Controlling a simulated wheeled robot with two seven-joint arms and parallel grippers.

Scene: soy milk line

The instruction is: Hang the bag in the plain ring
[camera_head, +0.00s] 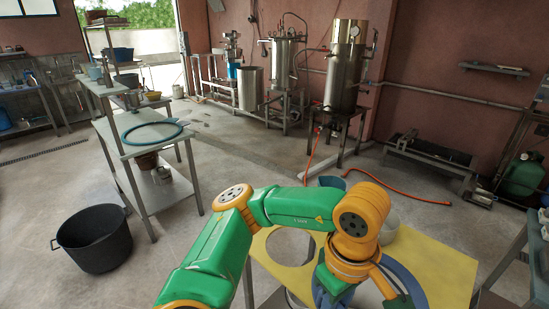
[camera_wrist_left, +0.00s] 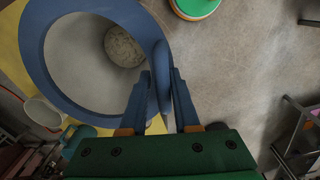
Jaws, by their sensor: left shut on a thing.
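The bag shows in the left wrist view as a wide blue hoop (camera_wrist_left: 38,62) around a pale grey inside, with a round speckled lump (camera_wrist_left: 123,47) within. In the head view its blue rim (camera_head: 413,284) shows at the right of the yellow stand top, partly behind my arm. My left gripper (camera_wrist_left: 160,76) is shut on an upright blue piece at the hoop's edge. The plain ring (camera_head: 290,247) is the round opening at the left of the yellow top, with nothing hanging in it. How far the bag sits above the top is hard to tell.
My left arm crosses over the yellow stand top (camera_head: 445,262). A blue container (camera_head: 331,182) and a pale bowl (camera_head: 390,226) are behind the arm. A black tub (camera_head: 92,240) and a shelf table with a blue-green hoop (camera_head: 152,133) stand left. An orange hose (camera_head: 405,192) lies behind.

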